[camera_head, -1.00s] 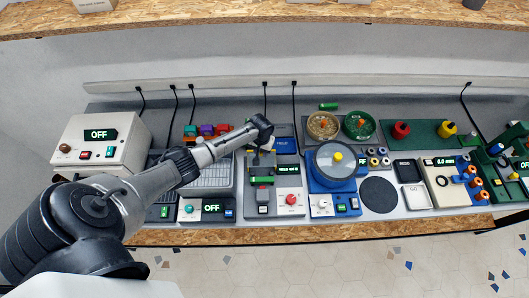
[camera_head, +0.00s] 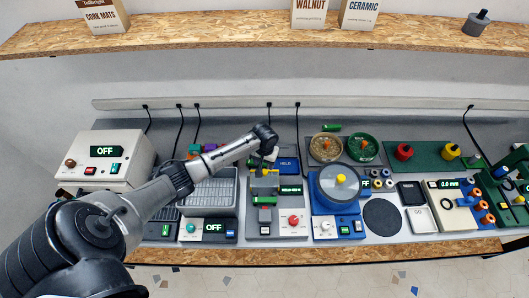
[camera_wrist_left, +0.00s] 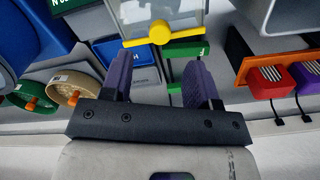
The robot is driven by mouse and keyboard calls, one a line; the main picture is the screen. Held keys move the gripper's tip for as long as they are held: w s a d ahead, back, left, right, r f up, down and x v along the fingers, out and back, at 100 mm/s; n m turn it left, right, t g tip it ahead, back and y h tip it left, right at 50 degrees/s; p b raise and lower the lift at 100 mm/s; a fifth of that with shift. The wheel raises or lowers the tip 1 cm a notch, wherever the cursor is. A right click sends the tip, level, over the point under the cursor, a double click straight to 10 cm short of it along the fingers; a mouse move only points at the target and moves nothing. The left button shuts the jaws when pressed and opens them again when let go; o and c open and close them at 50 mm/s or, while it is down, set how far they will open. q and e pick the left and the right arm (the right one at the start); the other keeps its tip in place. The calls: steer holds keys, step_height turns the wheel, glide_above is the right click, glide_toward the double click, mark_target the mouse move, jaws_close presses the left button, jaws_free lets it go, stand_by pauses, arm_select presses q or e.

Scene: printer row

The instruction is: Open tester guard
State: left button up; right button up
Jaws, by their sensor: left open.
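The tester (camera_head: 277,215) is a grey unit with a lit green display and a red knob, left of the middle of the bench in the head view. Its guard is a clear box with a yellow handle (camera_head: 263,174). In the left wrist view the clear guard (camera_wrist_left: 165,12) is at the top, with the yellow bar and round knob (camera_wrist_left: 160,32) along its lower edge. My left gripper (camera_head: 264,160) is at the back of the tester. In the left wrist view its two purple fingers (camera_wrist_left: 160,80) are apart and empty, pointing towards the yellow handle without visibly touching it. The right gripper is not in view.
A blue machine with a round lid (camera_head: 338,185) stands right of the tester. A wooden shelf (camera_head: 220,38) hangs above.

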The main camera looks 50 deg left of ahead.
arm_select(q)
step_height(320, 180, up, 7)
stand_by(0.4)
steer(key=shift+r, duration=0.1)
stand_by(0.5)
